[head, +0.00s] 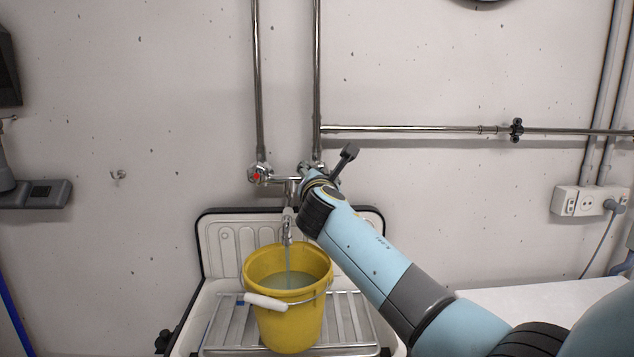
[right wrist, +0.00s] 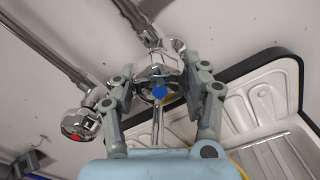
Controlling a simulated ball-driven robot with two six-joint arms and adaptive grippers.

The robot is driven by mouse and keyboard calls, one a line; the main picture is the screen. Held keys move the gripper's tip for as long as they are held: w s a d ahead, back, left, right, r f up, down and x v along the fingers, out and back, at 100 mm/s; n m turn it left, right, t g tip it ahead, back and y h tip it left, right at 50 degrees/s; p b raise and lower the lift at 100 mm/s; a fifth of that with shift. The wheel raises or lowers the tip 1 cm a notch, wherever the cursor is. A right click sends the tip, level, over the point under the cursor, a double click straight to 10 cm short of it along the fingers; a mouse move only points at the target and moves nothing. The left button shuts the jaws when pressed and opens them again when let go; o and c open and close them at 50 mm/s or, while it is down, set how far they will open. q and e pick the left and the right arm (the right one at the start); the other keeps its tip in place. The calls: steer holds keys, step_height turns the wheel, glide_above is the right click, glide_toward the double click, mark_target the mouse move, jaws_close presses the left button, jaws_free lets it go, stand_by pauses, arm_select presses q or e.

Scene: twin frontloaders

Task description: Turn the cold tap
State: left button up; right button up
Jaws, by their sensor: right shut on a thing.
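The cold tap (right wrist: 158,72) is a chrome knob with a blue dot, seen in the right wrist view. My right gripper (right wrist: 160,84) has one finger on each side of this knob and is shut on it. In the head view my wrist hides most of the cold tap and the gripper's fingers. The hot tap (head: 259,174), with a red mark, is to the left on the same mixer and also shows in the right wrist view (right wrist: 80,125). A thin stream of water (head: 288,258) runs from the spout (head: 287,229). My left gripper is not in view.
A yellow bucket (head: 290,328) with water in it stands on the grate (head: 349,318) of the white sink (head: 226,261), under the spout. Pipes (head: 257,80) run up the wall. A socket box (head: 570,201) is at the right.

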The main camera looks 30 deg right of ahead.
steer(key=m+b, duration=0.3)
steer(key=m, duration=0.3)
steer(key=shift+a, duration=0.1)
steer(key=shift+m, duration=0.3)
stand_by(0.3)
steer(key=o, duration=1.2)
steer(key=shift+r, duration=0.1)
steer(key=v, duration=1.2)
steer(key=shift+s, duration=0.1)
